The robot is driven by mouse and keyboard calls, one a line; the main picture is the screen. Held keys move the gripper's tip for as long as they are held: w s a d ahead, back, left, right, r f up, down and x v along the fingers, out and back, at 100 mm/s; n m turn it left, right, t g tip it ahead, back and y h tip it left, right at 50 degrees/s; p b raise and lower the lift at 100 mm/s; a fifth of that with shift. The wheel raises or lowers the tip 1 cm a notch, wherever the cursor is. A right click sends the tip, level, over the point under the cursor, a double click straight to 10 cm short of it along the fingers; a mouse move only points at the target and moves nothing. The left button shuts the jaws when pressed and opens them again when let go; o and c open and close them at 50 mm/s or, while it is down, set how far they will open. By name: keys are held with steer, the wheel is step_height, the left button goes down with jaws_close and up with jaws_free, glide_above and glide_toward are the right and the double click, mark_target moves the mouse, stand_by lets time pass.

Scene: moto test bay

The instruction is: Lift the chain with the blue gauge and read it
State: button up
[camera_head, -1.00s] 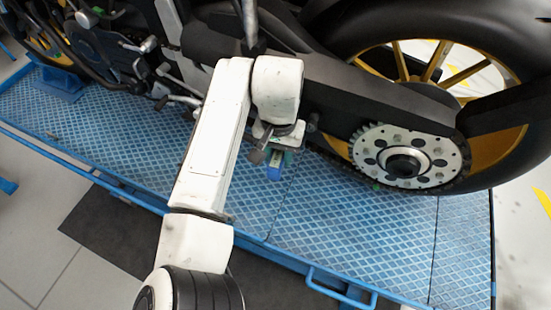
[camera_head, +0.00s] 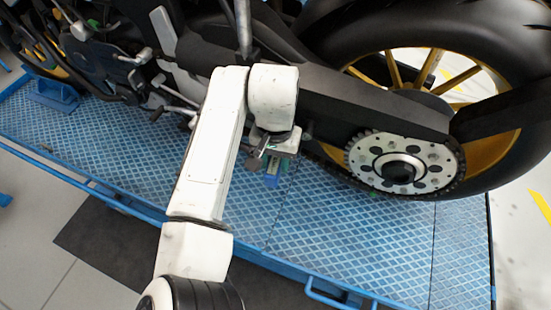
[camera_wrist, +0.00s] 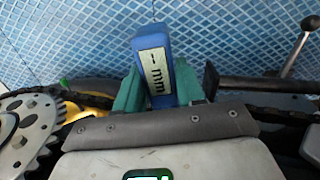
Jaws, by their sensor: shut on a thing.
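The blue gauge (camera_wrist: 152,62) stands in the middle of the wrist view, with a pale label marked "mm" and a short dark mark above. My gripper (camera_wrist: 158,88) has teal fingers on either side of the gauge and is shut on it. In the head view the gauge (camera_head: 271,180) shows as a small blue block below my gripper (camera_head: 274,163). The dark chain (camera_wrist: 262,86) runs to the right and left of my gripper in the wrist view. Its stretch behind the fingers and wrist is hidden, so I cannot tell how the gauge meets it.
The rear sprocket (camera_head: 403,166) and rear wheel with yellow spokes are at the right. The black swingarm (camera_head: 365,98) passes close above my gripper. A blue checkered platform (camera_head: 330,235) lies below, its front clear. A ball-ended lever (camera_wrist: 300,45) is at the wrist view's right.

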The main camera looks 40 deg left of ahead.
steer(key=shift+r+p, duration=1.6)
steer(key=shift+r, duration=0.8)
stand_by(0.6)
steer(key=shift+f, duration=0.2)
steer(key=shift+f+b, duration=0.8)
steer(key=shift+f, duration=1.4)
steer(key=shift+s+d+r+p, duration=0.1)
steer(key=shift+s+d+p, duration=0.1)
steer(key=shift+s+p, duration=0.35)
steer(key=shift+s+d+p, duration=0.15)
steer(key=shift+s+p, duration=0.15)
steer(key=shift+s, duration=0.4)
steer(key=shift+s+d, duration=0.2)
steer(key=shift+s, duration=0.7)
steer(key=shift+s+d, duration=0.2)
steer(key=shift+s, duration=0.65)
steer(key=shift+s+d, duration=0.2)
steer(key=shift+s, duration=0.7)
